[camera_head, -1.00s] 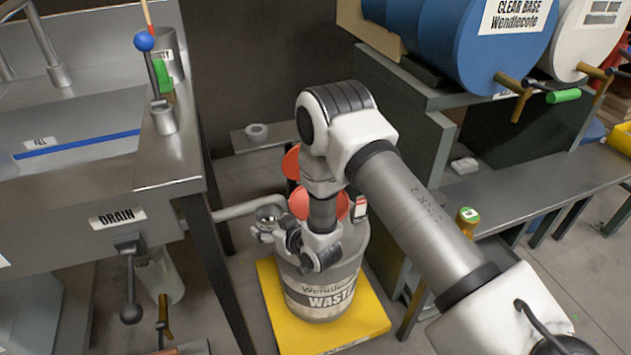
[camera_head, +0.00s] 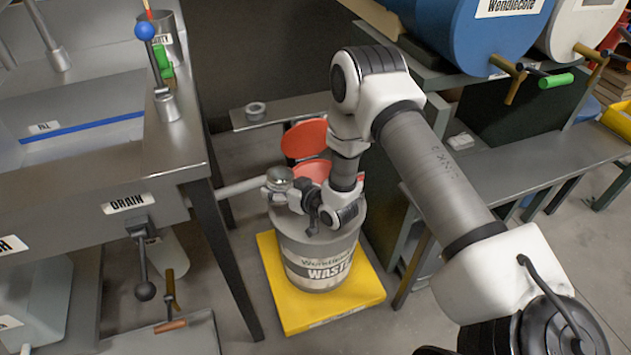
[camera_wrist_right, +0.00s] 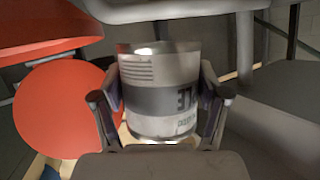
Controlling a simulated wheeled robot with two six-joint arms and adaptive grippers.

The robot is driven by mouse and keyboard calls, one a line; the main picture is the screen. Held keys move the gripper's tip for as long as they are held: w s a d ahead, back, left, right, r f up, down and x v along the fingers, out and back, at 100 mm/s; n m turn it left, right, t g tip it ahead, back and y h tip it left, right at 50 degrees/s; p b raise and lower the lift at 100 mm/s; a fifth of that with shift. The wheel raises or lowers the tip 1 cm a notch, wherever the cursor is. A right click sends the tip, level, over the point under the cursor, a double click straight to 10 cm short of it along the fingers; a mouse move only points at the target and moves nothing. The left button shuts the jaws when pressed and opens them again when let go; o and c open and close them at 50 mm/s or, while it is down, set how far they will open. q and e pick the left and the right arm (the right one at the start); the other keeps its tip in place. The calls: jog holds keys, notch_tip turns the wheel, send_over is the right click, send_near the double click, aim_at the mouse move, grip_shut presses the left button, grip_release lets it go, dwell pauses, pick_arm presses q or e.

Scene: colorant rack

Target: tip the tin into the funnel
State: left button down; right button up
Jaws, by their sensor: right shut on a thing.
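My right gripper (camera_head: 290,190) is shut on a small silver tin (camera_head: 278,176). In the right wrist view the tin (camera_wrist_right: 160,90) sits between the two fingers of the gripper (camera_wrist_right: 160,112), with a grey label band and dark lettering. In the head view the tin is at the left of the gripper, above the waste drum's left side. The red funnel (camera_head: 314,169) is on top of the drum, just right of the tin, with a round red lid (camera_head: 304,139) raised behind it. My wrist hides part of the funnel. My left gripper is not in view.
The grey waste drum (camera_head: 317,254) stands on a yellow base (camera_head: 285,310). A steel sink bench (camera_head: 175,150) with a drain lever (camera_head: 142,262) is at the left. A shelf with a blue barrel (camera_head: 460,40) is at the right. A pipe (camera_head: 238,188) reaches from the bench towards the drum.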

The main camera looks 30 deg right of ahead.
aim_at(292, 175)
jog(key=shift+d+r+m+y+b, duration=0.4)
jog(key=shift+d+m, duration=0.2)
jog(key=shift+m, duration=0.1)
jog(key=shift+d+r+m+t+y+b, duration=0.3)
jog(key=shift+d+r+m+y, duration=0.1)
jog(key=shift+d+m, duration=0.25)
jog(key=shift+d+r+m+t+y+b, duration=0.25)
jog(key=shift+d+r+m+y, duration=0.15)
jog(key=shift+d+m, duration=0.2)
jog(key=shift+f, duration=0.15)
jog(key=shift+f+m+y+b, duration=0.3)
jog(key=shift+m+b, duration=0.35)
jog(key=shift+b, duration=0.4)
jog(key=shift+r+m+t+y+b, duration=0.35)
jog(key=shift+r+m+b, duration=0.1)
jog(key=shift+m, duration=0.25)
jog(key=shift+d+f+m+b, duration=0.1)
jog(key=shift+f+m+b, duration=0.3)
jog(key=shift+m+b, duration=0.55)
jog(key=shift+r+m+t+y+b, duration=0.4)
jog(key=shift+m+t+b, duration=0.2)
jog(key=shift+b, duration=0.2)
dwell(0.4)
jog(key=shift+d+f+m+b, duration=0.35)
jog(key=shift+d+m+b, duration=0.4)
jog(key=shift+b, duration=0.25)
dwell(1.0)
